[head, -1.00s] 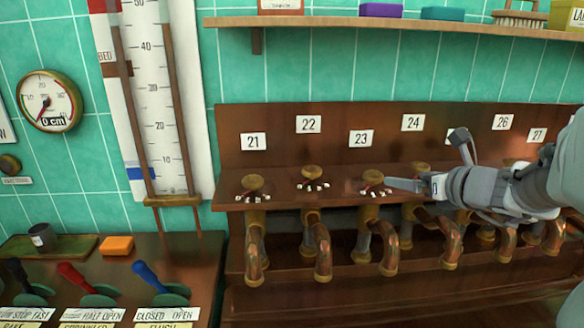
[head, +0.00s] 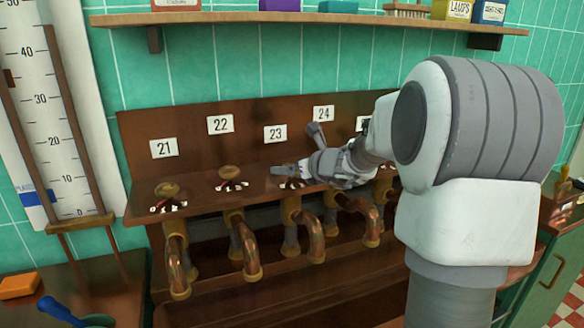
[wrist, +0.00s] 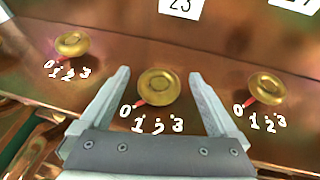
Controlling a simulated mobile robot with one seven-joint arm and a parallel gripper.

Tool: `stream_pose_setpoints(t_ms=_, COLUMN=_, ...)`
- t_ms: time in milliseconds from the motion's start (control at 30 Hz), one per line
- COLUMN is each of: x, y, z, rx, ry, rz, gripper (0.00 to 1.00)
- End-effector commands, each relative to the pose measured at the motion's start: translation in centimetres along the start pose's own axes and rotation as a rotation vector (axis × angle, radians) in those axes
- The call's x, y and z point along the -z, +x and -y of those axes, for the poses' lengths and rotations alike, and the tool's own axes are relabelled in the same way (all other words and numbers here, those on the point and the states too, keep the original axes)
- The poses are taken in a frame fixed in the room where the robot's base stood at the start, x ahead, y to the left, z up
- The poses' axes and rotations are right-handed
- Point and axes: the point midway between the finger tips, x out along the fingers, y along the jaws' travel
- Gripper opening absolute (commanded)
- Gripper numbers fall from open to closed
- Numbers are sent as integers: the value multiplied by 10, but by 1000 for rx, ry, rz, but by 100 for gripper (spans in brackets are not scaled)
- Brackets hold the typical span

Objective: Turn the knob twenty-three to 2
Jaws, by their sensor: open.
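Knob twenty-three (wrist: 158,84) is a round brass knob on the copper ledge below the plate marked 23 (head: 275,134). Its red pointer (wrist: 140,102) points at the 0 of the white marks 0 to 3 in front of it. My gripper (wrist: 158,73) is open, with one finger on the left and one on the right of the knob. Gaps show between the knob and both fingers, and I cannot tell their height against it. In the head view my gripper (head: 284,169) is at this knob and largely hides it.
Similar knobs stand close by: knob 22 (wrist: 72,44) on the left and another knob (wrist: 266,87) on the right. Bent copper spouts (head: 310,235) hang below the ledge. A wooden shelf (head: 330,20) with boxes runs above. The upright copper back panel (head: 190,115) stands behind the knobs.

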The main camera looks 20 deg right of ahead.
Motion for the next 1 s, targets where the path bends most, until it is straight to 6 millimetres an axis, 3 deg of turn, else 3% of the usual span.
stream_pose_setpoints(t_ms=167, x=0, y=0, z=0, rx=0, ry=0, rz=0, gripper=93)
stream_pose_setpoints(t_ms=633, x=0, y=0, z=0, rx=0, ry=0, rz=0, gripper=10)
stream_pose_setpoints(t_ms=1000, x=-3, y=-2, z=1, rx=-68, ry=-26, rz=-2, gripper=11)
